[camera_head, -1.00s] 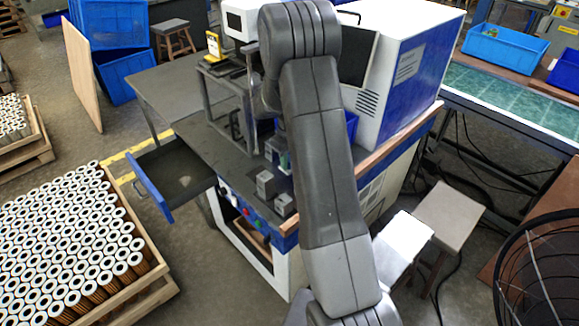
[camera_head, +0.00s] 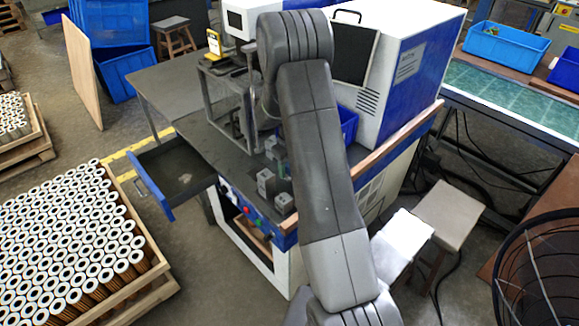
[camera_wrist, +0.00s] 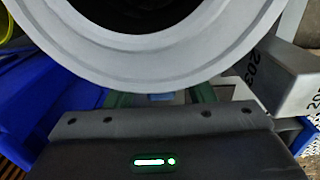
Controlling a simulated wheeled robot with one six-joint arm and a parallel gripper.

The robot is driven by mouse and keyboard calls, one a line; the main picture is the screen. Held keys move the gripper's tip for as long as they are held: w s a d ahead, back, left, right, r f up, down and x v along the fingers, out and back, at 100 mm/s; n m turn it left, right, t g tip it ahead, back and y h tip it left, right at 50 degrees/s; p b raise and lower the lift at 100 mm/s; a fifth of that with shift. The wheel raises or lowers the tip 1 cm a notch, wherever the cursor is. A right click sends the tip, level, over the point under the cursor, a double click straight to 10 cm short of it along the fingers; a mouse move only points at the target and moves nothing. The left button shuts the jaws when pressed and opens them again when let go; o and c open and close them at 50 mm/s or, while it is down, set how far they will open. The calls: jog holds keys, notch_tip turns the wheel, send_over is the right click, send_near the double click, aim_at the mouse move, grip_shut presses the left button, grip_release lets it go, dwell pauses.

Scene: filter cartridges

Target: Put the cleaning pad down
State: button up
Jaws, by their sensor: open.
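I cannot make out the cleaning pad for certain. A small pale blue patch (camera_wrist: 155,99) shows between the green fingers of my gripper (camera_wrist: 160,97) in the wrist view, and I cannot tell what it is or whether the fingers touch it. My gripper is open. In the head view my arm hides most of the gripper, above the dark worktop (camera_head: 220,150) of the blue and white workstation. Small grey blocks (camera_head: 265,184) stand at the worktop's front.
A blue drawer (camera_head: 155,193) stands open at the left. A white and blue machine (camera_head: 415,60) stands at the back right. Blue bin walls (camera_wrist: 40,105) and a grey block marked 203 (camera_wrist: 280,75) are close in the wrist view. A pallet of cartridges (camera_head: 160,270) is at left.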

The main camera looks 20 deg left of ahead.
jog(key=shift+r, duration=0.1)
notch_tip(320, 180, up, 12)
jog(key=b, duration=0.1)
dwell(0.4)
notch_tip(320, 180, down, 12)
jog(key=shift+r+p, duration=0.1)
jog(key=shift+p, duration=0.6)
jog(key=shift+w+a+r, duration=0.1)
jog(key=shift+r, duration=0.35)
jog(key=shift+r+b, duration=0.35)
jog(key=shift+r, duration=0.4)
